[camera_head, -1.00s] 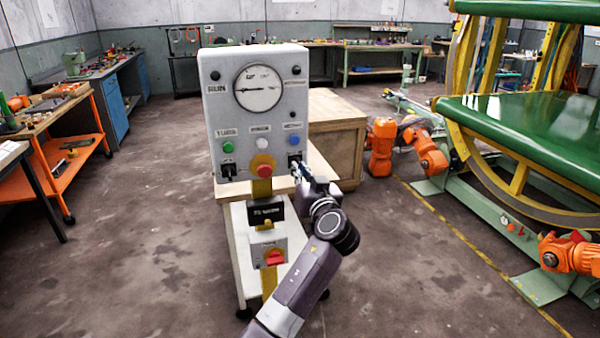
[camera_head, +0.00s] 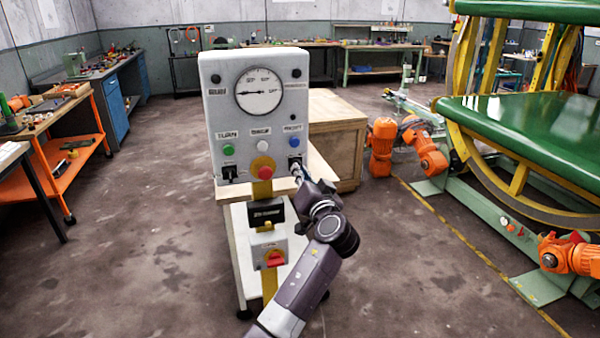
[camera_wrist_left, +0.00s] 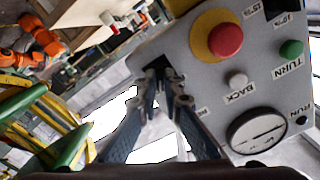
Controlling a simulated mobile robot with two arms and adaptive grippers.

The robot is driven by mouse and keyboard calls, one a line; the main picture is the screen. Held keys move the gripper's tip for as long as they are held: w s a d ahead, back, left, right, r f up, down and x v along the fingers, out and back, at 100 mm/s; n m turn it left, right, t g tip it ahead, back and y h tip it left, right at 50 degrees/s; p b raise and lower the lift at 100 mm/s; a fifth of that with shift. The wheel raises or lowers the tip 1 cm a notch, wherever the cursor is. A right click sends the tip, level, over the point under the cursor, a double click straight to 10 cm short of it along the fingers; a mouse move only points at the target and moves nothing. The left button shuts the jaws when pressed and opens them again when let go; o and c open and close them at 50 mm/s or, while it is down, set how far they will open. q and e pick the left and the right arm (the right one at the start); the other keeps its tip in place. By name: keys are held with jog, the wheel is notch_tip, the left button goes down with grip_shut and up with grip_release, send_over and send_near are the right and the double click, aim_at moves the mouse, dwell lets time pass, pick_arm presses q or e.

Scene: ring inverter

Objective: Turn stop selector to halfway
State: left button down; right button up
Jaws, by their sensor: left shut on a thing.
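The control panel (camera_head: 215,125) stands upright on a pale cart. A black selector (camera_head: 295,160) sits at its lower right, under the blue button; another black selector (camera_head: 229,174) sits at the lower left, under the green button. I cannot read which is the stop selector. My left gripper (camera_head: 297,171) is at the right-hand selector. In the left wrist view my left gripper (camera_wrist_left: 166,77) has its fingertips closed together on that selector (camera_wrist_left: 158,64), which they mostly hide, so its exact angle is unclear. My right gripper is out of view.
A red emergency button (camera_head: 262,168) on a yellow base is left of the gripper. A round gauge (camera_head: 258,91) is above. A red rotary switch (camera_head: 274,259) is lower on the post. A wooden crate (camera_head: 335,140) stands behind, right of the panel.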

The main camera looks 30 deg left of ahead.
pick_arm(q)
jog(key=c, duration=2.1)
grip_release()
jog(key=v, duration=1.2)
